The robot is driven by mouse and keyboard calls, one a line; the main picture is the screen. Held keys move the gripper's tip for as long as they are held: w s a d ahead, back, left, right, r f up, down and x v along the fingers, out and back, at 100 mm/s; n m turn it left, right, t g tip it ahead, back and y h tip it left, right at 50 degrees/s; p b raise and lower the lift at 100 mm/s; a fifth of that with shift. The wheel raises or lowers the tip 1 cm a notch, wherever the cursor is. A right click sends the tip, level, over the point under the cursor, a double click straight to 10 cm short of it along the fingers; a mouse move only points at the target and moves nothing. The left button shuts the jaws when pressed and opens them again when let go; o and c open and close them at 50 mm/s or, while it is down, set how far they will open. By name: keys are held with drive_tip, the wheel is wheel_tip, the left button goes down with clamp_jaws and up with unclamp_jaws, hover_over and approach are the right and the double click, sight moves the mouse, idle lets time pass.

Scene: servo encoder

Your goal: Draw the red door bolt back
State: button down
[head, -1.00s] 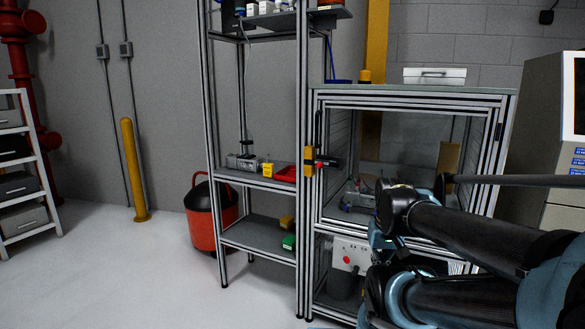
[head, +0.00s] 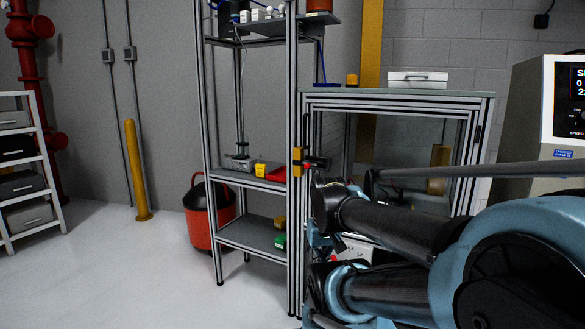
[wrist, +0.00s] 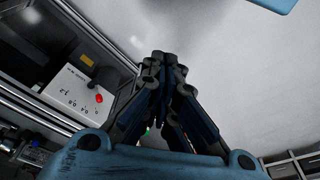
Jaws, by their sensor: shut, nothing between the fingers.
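The glass-fronted cabinet (head: 400,96) stands in the middle of the head view. On its left front post is a yellow plate (head: 298,161) with a dark bolt-like fitting (head: 318,162) reaching right from it. In the head view my arm covers the lower cabinet, and I cannot make out the fingers there.
An open shelf rack (head: 250,232) stands left of the cabinet, with a red bin (head: 205,225) beside it. A white panel with a red button (wrist: 98,97) shows left of my gripper. A beige machine (head: 545,120) stands at right.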

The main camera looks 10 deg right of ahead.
drive_tip(key=w+d+r+n+t+h, duration=0.15)
drive_tip(key=w+r+h, duration=0.35)
drive_tip(key=w, duration=0.6)
drive_tip(key=w+d+r+n+t+h, duration=0.1)
drive_tip(key=w+d+r+n+h, duration=0.15)
drive_tip(key=w+r, duration=0.6)
drive_tip(key=w+a+r+t+h, duration=0.2)
drive_tip(key=w+a+t+h, duration=0.1)
drive_tip(key=w+a, duration=0.4)
drive_tip(key=w+a+r+n+t+h, duration=0.1)
drive_tip(key=w+a+r+t+h, duration=0.2)
drive_tip(key=w+a, duration=0.5)
drive_tip(key=w, duration=0.4)
drive_tip(key=shift+w+a+r+n, duration=0.25)
drive_tip(key=shift+a+n, duration=0.05)
drive_tip(key=shift+d+t, duration=0.15)
drive_tip(key=shift+t, duration=0.1)
